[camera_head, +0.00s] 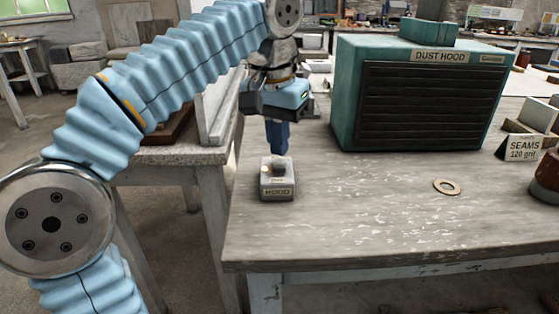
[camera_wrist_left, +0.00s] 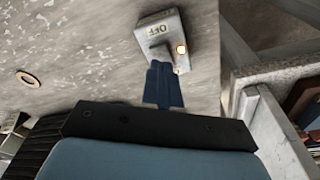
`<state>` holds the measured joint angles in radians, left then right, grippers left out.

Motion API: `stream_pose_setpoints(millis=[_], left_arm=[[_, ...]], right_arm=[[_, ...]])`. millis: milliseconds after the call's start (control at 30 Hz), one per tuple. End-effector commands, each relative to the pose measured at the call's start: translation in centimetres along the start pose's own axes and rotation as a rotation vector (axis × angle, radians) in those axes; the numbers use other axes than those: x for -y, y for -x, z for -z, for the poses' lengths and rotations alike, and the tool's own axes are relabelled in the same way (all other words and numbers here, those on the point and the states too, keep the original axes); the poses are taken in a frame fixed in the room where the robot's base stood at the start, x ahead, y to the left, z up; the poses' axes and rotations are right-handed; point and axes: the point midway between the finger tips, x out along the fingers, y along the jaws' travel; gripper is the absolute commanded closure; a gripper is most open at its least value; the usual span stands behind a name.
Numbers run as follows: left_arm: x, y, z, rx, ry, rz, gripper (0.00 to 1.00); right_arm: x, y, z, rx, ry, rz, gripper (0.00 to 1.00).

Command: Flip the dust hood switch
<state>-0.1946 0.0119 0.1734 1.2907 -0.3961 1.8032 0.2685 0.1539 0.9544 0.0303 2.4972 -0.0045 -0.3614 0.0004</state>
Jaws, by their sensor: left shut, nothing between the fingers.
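The dust hood switch (camera_head: 277,191) is a small grey box with a HOOD label, on the table's near left part. My left gripper (camera_head: 279,152) points down just above the box, fingers shut and empty. In the left wrist view its blue fingertips (camera_wrist_left: 158,66) overlap the switch's lever, hiding part of it; I cannot tell whether they touch. The dust hood (camera_head: 430,100) is a teal box with a black slatted front. My right gripper is out of view.
A flat ring (camera_head: 447,187) lies on the table (camera_head: 340,225) right of the switch. A SEAMS 120 grit card (camera_head: 522,149) and a brown rounded object (camera_head: 547,175) stand at the right edge. The table between switch and ring is clear.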

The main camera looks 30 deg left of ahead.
Motion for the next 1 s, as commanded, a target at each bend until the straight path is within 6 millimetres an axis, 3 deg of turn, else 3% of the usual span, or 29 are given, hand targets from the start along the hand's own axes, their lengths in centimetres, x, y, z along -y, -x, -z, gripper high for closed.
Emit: stream_pose_setpoints(millis=[1000], left_arm=[[0.0,-1.4,-0.2,0.0,0.0,0.0,1.0]], right_arm=[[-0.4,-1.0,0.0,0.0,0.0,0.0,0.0]])
